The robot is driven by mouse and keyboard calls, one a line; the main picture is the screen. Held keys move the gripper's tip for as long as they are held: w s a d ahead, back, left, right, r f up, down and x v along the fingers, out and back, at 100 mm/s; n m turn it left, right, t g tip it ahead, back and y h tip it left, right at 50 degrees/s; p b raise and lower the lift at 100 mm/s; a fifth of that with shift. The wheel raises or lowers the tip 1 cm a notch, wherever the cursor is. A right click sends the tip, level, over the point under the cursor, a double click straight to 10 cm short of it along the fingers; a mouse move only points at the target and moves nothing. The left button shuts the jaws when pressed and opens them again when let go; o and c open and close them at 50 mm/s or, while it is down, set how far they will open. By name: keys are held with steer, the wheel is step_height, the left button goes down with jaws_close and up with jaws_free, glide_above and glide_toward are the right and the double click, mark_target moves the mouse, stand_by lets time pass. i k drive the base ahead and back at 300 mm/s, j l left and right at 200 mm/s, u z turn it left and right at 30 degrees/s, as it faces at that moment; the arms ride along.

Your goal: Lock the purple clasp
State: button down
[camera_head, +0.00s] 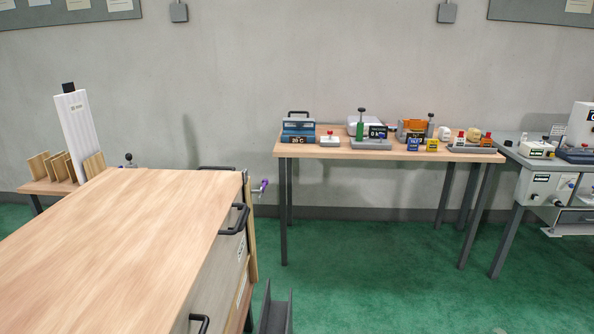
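A small purple part (263,186), which looks like the purple clasp, sticks out to the right of the upright wooden panel (250,230) at the far right corner of the large wood-topped cabinet (130,245). A small grey piece joins it to the panel side. It is too small here to tell whether it is locked or open. My gripper is not in view.
Black handles (235,218) stick out from the cabinet's right side. A grey upright channel-shaped piece (275,312) stands at the bottom centre. A wooden table (340,150) with several devices stands against the wall. Green floor (380,275) lies open at centre right.

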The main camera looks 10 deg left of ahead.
mark_target(265, 182)
steer(key=i, duration=2.8)
steer(key=i+u, duration=0.2)
steer(key=u, duration=1.6)
